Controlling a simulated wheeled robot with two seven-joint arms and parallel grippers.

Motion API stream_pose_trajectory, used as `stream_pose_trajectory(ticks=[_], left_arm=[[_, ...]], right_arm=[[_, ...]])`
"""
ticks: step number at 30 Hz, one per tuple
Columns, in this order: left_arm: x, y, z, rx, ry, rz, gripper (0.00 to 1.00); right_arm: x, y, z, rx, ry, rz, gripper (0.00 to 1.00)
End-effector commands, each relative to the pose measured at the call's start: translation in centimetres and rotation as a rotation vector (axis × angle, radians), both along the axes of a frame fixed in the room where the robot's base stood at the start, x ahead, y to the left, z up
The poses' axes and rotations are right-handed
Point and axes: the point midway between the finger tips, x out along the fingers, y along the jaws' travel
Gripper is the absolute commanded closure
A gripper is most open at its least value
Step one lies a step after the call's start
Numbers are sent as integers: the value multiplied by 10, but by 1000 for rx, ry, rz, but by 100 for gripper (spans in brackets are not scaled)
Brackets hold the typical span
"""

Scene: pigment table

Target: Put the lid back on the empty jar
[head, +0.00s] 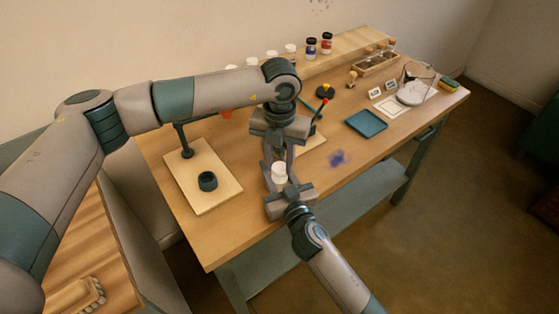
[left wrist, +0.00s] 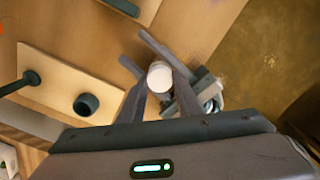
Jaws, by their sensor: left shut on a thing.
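A small white cylindrical piece, which looks like the jar's lid (head: 279,172), is between the fingers of my left gripper (head: 279,166), which points down over the table's front edge. In the left wrist view the white lid (left wrist: 160,77) shows its round top between the shut fingers. My right gripper (head: 285,188) comes from below, close under the lid. It also shows in the left wrist view (left wrist: 185,92), just beyond the lid. The glass of the empty jar cannot be made out; the grippers hide the space beneath the lid. Whether the right fingers hold anything is not clear.
A dark round cup (head: 207,181) stands on a pale board (head: 215,200) at left. A blue powder patch (head: 338,158) and a teal tray (head: 366,123) lie to the right. Several jars, including a red-labelled one (head: 326,44), line the back. The table's front left is bare.

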Motion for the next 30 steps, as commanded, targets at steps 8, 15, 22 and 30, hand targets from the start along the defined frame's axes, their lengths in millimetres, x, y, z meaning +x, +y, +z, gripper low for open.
stream_pose_trajectory(ticks=[8, 15, 22, 30], left_arm=[[0, 0, 0, 1, 0, -403, 96], [0, 0, 0, 1, 0, -765, 96], [0, 0, -1, 0, 0, -1111, 96], [0, 0, -1, 0, 0, -1413, 96]], right_arm=[[0, 0, 0, 0, 0, 0, 100], [0, 0, 0, 0, 0, 0, 100], [0, 0, 0, 0, 1, 0, 100], [0, 0, 0, 0, 1, 0, 100]])
